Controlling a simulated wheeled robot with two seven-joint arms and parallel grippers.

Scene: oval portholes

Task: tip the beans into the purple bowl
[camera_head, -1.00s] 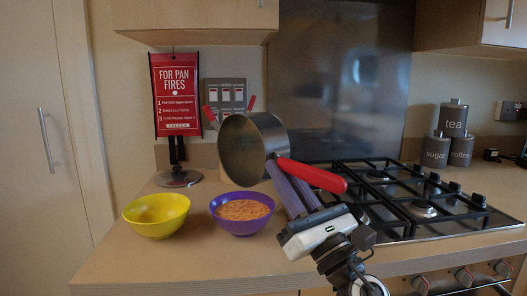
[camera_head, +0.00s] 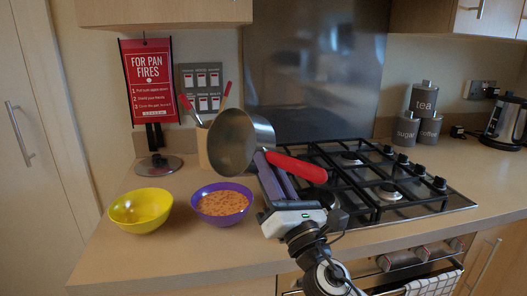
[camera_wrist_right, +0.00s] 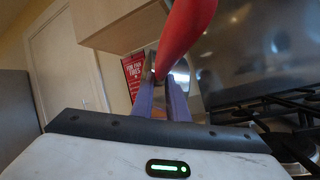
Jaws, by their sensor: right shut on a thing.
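The purple bowl (camera_head: 222,213) sits on the worktop and holds orange-brown beans (camera_head: 222,202). My right gripper (camera_head: 270,168) is shut on the red handle (camera_head: 297,168) of a metal saucepan (camera_head: 232,142). The pan is held in the air, tilted on its side, above and behind the purple bowl, with its open mouth facing left. The inside that shows looks empty. In the right wrist view the red handle (camera_wrist_right: 185,35) is between the purple fingers (camera_wrist_right: 160,100). My left gripper is not in view.
A yellow bowl (camera_head: 140,218) stands left of the purple bowl. A pan lid (camera_head: 158,165) and a utensil holder (camera_head: 206,148) are behind. The gas hob (camera_head: 370,185) lies right, with canisters (camera_head: 423,97) and a kettle (camera_head: 504,122) beyond. The front worktop strip is clear.

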